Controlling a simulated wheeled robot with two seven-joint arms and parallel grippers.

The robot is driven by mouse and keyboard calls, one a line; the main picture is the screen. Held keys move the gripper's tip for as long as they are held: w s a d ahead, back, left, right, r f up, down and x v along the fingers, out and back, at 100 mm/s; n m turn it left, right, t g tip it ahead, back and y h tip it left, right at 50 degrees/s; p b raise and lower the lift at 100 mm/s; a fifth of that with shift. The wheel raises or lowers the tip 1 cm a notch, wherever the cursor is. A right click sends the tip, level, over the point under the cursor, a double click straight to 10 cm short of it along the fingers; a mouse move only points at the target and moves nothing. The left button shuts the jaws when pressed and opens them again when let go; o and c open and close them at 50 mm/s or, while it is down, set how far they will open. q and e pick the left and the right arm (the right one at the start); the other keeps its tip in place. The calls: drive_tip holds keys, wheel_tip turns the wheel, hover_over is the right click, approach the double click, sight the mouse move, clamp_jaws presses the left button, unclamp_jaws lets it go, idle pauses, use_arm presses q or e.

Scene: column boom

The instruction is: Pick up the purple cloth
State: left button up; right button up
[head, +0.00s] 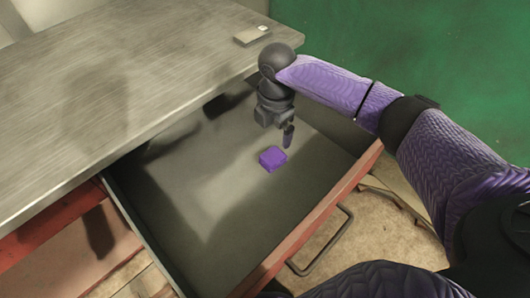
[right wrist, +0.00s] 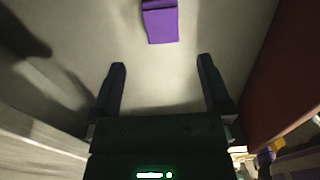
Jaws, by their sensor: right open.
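The purple cloth (head: 272,158) is a small folded block lying on the floor of an open drawer (head: 190,215). In the right wrist view the cloth (right wrist: 160,22) is at the top middle, beyond the fingertips. My right gripper (head: 288,135) points down into the drawer just above and beside the cloth. In the right wrist view its two fingers (right wrist: 162,75) are spread apart with nothing between them. The cloth is apart from the fingers. My left gripper is not in view.
A grey worktop (head: 120,75) overhangs the drawer at the left and back. A small flat object (head: 252,36) lies near its edge. The drawer's red front (head: 315,220) has a metal handle (head: 322,242). The drawer floor around the cloth is bare.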

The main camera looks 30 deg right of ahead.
sight(273, 155)
drive_tip(key=shift+w+f, duration=0.1)
drive_tip(key=shift+f, duration=0.45)
drive_tip(key=f+b, duration=0.1)
drive_tip(key=f, duration=0.2)
drive_tip(key=f+b, duration=0.2)
drive_tip(key=f, duration=0.1)
drive_tip(key=f+b, duration=0.2)
drive_tip(key=f, duration=0.1)
drive_tip(key=shift+s, duration=0.3)
drive_tip(key=shift+f, duration=0.15)
drive_tip(key=shift+a+r, duration=0.1)
drive_tip(key=shift+r, duration=0.1)
drive_tip(key=shift+c, duration=0.4)
drive_tip(key=c, duration=1)
drive_tip(key=shift+c, duration=0.8)
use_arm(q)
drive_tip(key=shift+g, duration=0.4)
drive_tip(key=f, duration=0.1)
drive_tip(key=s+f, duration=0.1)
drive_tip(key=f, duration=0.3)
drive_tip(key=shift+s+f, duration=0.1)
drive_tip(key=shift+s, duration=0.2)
